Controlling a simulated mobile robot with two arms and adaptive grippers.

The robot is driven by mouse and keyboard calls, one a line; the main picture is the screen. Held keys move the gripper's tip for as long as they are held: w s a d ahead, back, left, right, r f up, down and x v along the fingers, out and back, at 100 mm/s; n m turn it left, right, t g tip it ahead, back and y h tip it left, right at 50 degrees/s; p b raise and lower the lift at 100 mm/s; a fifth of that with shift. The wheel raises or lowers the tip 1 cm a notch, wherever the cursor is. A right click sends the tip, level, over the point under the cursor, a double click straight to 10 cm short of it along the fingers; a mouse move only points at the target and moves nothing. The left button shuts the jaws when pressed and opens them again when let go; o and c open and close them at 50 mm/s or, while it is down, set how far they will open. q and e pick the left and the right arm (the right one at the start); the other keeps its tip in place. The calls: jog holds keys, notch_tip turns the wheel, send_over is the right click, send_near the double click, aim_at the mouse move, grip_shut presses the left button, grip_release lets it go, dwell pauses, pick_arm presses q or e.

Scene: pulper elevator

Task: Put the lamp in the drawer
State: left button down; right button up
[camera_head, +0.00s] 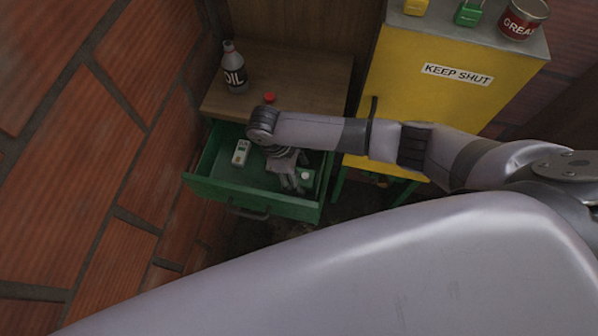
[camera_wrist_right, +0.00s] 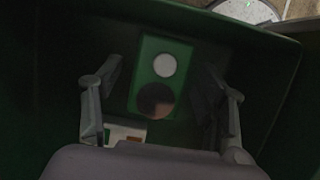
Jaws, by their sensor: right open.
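The green drawer (camera_head: 225,186) stands pulled out beneath a wooden top. A small green box with a white round spot, likely the lamp (camera_head: 306,176), is inside it near the right side. My right gripper (camera_head: 288,180) reaches down into the drawer beside this box. In the right wrist view the green box (camera_wrist_right: 160,75) shows a white disc and a dark reddish disc, and lies between the two spread fingers of my right gripper (camera_wrist_right: 165,110). The fingers look apart from it. My left gripper is not in view.
A pale device (camera_head: 241,152) lies in the drawer's left part. An oil bottle (camera_head: 234,70) and a small red object (camera_head: 269,97) stand on the wooden top (camera_head: 310,85). A yellow cabinet (camera_head: 430,100) is at right, a brick wall (camera_head: 70,150) at left.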

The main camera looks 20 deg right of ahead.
jog(key=shift+r, duration=0.3)
jog(key=v, duration=1.2)
jog(key=shift+r, duration=0.35)
jog(key=shift+s+f, duration=0.1)
jog(key=shift+s, duration=0.05)
